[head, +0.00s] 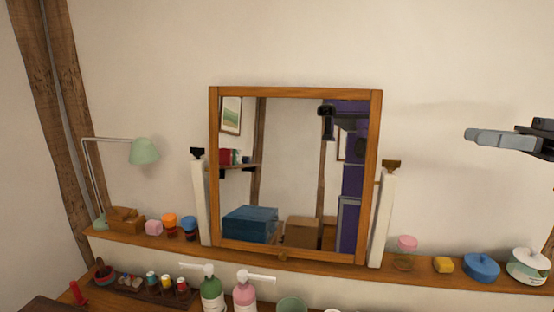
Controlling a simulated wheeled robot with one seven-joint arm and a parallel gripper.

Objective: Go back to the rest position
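My gripper (500,138) shows at the right edge of the head view, raised in front of the wall above the right part of the shelf. Its grey fingers point left and overlap from this side, so the gap between them is hidden. I see no object at the fingertips. The rest of the arm is mostly out of frame.
A wood-framed mirror (375,175) stands on a wooden shelf (330,262) between two white posts. Left are a green lamp (144,151) and small jars; right are a yellow block (443,265), a blue pot (481,267) and a white pot (528,266). Pump bottles (244,293) stand below.

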